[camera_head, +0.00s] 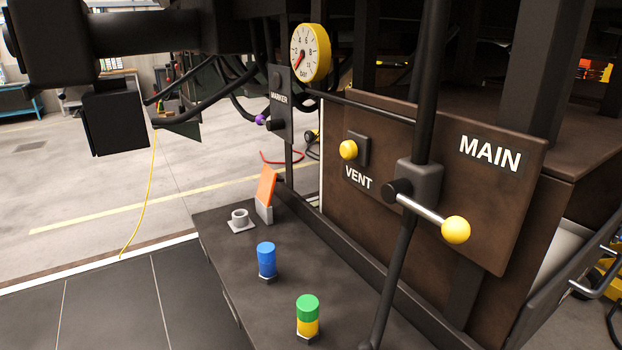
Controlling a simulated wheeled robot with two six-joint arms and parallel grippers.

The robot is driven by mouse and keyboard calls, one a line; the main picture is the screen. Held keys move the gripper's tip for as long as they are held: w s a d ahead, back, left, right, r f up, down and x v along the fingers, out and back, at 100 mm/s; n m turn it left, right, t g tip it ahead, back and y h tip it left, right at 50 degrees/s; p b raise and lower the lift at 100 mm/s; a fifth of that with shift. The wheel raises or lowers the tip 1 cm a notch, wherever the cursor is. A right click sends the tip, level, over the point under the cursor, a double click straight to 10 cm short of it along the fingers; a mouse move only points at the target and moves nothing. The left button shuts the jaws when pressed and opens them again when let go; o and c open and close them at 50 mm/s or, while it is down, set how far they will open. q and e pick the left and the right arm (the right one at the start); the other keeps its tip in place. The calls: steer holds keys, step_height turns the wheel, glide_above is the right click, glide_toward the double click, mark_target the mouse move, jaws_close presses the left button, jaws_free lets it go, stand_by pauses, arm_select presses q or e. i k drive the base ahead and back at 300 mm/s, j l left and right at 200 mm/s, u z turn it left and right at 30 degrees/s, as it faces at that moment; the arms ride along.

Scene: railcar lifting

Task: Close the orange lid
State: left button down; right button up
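The orange lid (266,186) is raised, standing nearly upright with a slight tilt on a small grey hinge block (264,212). The block sits near the far end of the dark ledge. Beside it on the left is a grey round fitting (239,219) on a square base, with its top uncovered. Neither of my grippers shows in the head view.
A blue-capped fitting (266,261) and a green-and-yellow one (308,317) stand nearer on the dark ledge (235,276). To the right are a dark vertical pole (416,110), a yellow-knobbed MAIN lever (455,230) and a yellow VENT knob (348,150). A gauge (311,53) hangs above.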

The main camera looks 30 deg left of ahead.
mark_target(268, 177)
steer(key=j+z, duration=0.25)
steer(key=j, duration=0.2)
steer(key=j+z, duration=0.25)
steer(key=j, duration=0.25)
steer(key=j+z, duration=0.2)
steer(key=j, duration=0.25)
steer(key=k+j+z, duration=0.25)
steer(key=j, duration=0.15)
steer(key=j+z, duration=0.25)
steer(key=j, duration=0.2)
steer(key=k+j+z, duration=0.25)
steer(key=j, duration=0.15)
steer(key=i+j, duration=0.05)
